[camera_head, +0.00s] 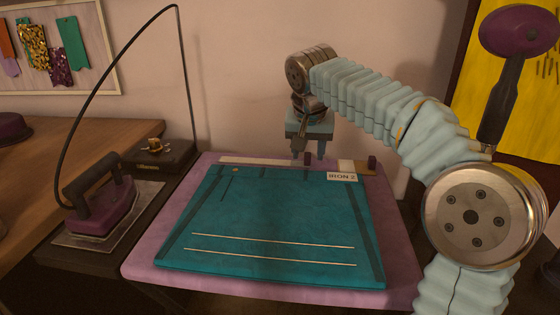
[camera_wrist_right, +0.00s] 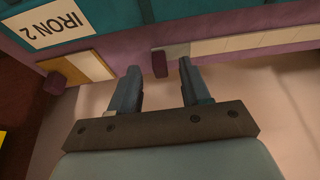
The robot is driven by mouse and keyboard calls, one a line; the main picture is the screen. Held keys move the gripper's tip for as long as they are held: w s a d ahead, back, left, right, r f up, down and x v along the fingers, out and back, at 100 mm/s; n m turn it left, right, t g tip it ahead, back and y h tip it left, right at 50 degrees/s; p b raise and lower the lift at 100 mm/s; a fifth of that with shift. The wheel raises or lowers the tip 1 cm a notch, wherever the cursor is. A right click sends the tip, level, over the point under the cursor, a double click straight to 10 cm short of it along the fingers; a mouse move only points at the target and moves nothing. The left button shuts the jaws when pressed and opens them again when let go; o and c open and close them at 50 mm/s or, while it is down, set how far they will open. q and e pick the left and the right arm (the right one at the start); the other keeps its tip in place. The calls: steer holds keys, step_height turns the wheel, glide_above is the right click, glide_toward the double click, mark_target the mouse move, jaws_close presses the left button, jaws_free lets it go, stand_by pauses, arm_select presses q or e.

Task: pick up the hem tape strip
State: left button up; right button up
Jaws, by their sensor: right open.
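A long pale strip (camera_head: 262,162), which looks like the hem tape strip, lies along the back edge of the pressing board. It has a small dark purple tab (camera_head: 307,159) at its right end. My right gripper (camera_head: 309,154) is open above that end, pointing down, with nothing held. In the right wrist view the pale strip (camera_wrist_right: 245,42) runs off to the right. There the purple tab (camera_wrist_right: 159,63) shows between the open fingertips (camera_wrist_right: 159,69); contact cannot be told. My left gripper is not in view.
A shorter cream-and-tan piece (camera_head: 358,167) with a purple tab (camera_head: 372,162) lies to the right. A teal cloth (camera_head: 270,220) with an "IRON 2" label (camera_head: 342,177) covers the mauve board (camera_head: 140,265). A corded iron (camera_head: 100,205) stands at left.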

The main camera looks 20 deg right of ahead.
steer(key=shift+w+d+f, duration=0.1)
steer(key=shift+w+f, duration=0.1)
steer(key=shift+f, duration=0.4)
jaws_close()
steer(key=shift+r, duration=0.1)
